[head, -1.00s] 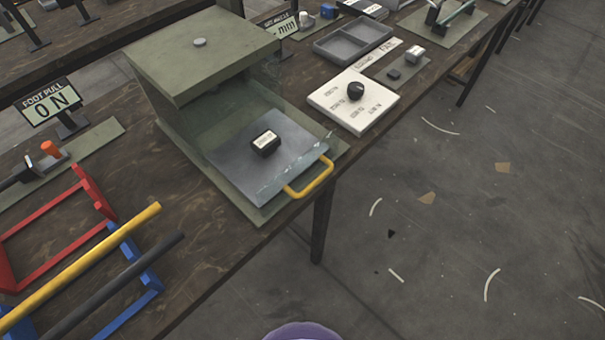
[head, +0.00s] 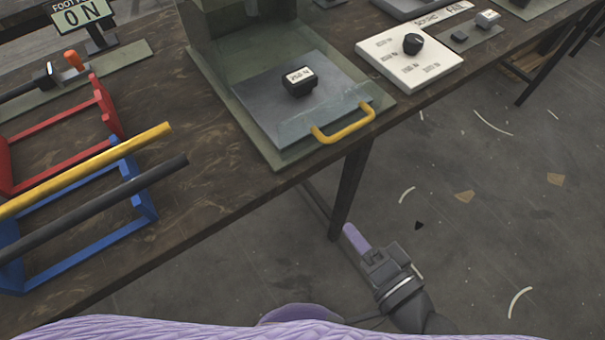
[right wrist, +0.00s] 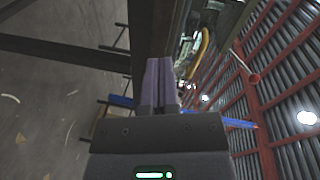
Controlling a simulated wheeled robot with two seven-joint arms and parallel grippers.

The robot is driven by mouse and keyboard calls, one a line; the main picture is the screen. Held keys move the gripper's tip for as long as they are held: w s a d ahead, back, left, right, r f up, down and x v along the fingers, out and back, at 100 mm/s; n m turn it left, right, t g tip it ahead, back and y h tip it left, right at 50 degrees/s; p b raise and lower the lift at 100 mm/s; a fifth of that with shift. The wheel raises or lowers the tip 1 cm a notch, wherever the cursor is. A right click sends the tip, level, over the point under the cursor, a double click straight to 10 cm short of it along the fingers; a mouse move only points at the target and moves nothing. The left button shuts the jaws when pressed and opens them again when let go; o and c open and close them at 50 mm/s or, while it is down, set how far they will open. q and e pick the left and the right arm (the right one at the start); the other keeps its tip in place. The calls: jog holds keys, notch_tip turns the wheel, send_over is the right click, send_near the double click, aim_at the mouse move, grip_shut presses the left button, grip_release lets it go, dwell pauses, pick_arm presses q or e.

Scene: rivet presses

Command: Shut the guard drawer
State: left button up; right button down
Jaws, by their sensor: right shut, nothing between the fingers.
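The guard drawer (head: 262,118) is a grey tray pulled out of a green housing (head: 212,32) on the bench, with a yellow handle (head: 345,124) on its front edge. A small dark block with a white label (head: 298,82) sits on the drawer. The yellow handle also shows in the right wrist view (right wrist: 203,50), partly seen past the bench edge. My right gripper (head: 352,236) is low beside the bench, below and apart from the handle. Its fingers are together and empty, and they show in the right wrist view (right wrist: 158,68). My left gripper is not in view.
A white panel with a black knob (head: 412,43) lies right of the drawer. Red and blue frames with yellow and black bars (head: 85,165) stand at the left. A bench leg (head: 350,185) stands close to my right gripper. The floor at the right is open.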

notch_tip(320, 180, up, 6)
jog(key=a+m+t+y, duration=0.1)
jog(key=a+m+y, duration=0.1)
jog(key=m, duration=0.1)
jog(key=p, duration=0.2)
send_near(282, 148)
jog(key=shift+n, duration=0.3)
jog(key=x, duration=0.6)
jog(key=shift+w+a+r, duration=0.1)
jog(key=shift+w+a, duration=0.1)
jog(key=shift+w, duration=0.1)
jog(key=shift+w+a, duration=0.25)
jog(key=shift+w, duration=0.05)
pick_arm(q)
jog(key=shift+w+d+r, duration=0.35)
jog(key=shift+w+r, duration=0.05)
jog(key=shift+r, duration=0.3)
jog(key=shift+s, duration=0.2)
